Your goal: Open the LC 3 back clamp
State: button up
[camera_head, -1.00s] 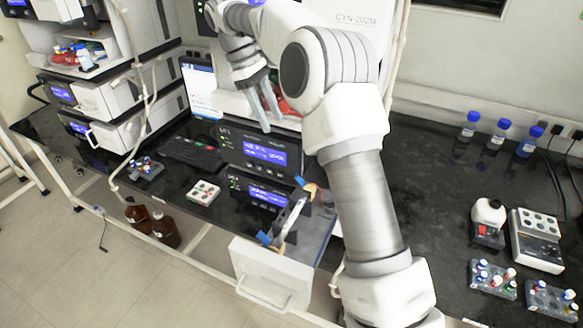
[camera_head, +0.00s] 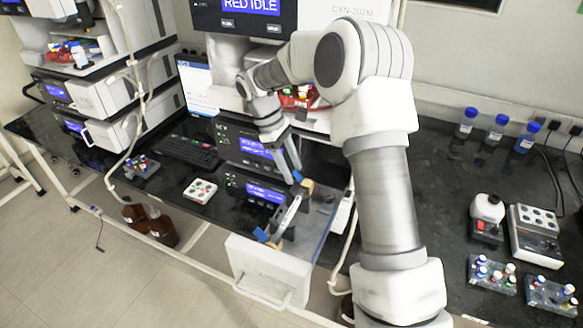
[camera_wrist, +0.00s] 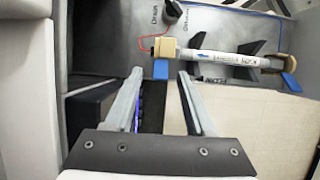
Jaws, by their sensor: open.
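The pulled-out drawer (camera_head: 270,268) holds a slim pale column (camera_head: 289,216) with tan end fittings. In the wrist view the column (camera_wrist: 218,58) lies across the picture, with a blue clamp tab near each end. The left tab, seemingly the back clamp (camera_wrist: 161,70), appears between my fingertips; its latch state is unclear. The other blue clamp (camera_wrist: 291,82) is at the right end and shows as the front one in the head view (camera_head: 262,235). My gripper (camera_wrist: 160,73) is open and empty. In the head view my gripper (camera_head: 296,172) is at the column's back end; contact is unclear.
Instrument panels (camera_head: 256,170) and a keyboard (camera_head: 187,151) are left of the drawer. Blue-capped bottles (camera_head: 495,133) and vial racks (camera_head: 492,274) are on the right bench. A thin red wire (camera_wrist: 142,40) runs beside the left fitting.

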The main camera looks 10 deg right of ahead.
jog(key=shift+f, duration=0.15)
grip_shut()
jog(key=shift+d, duration=0.1)
dwell(0.3)
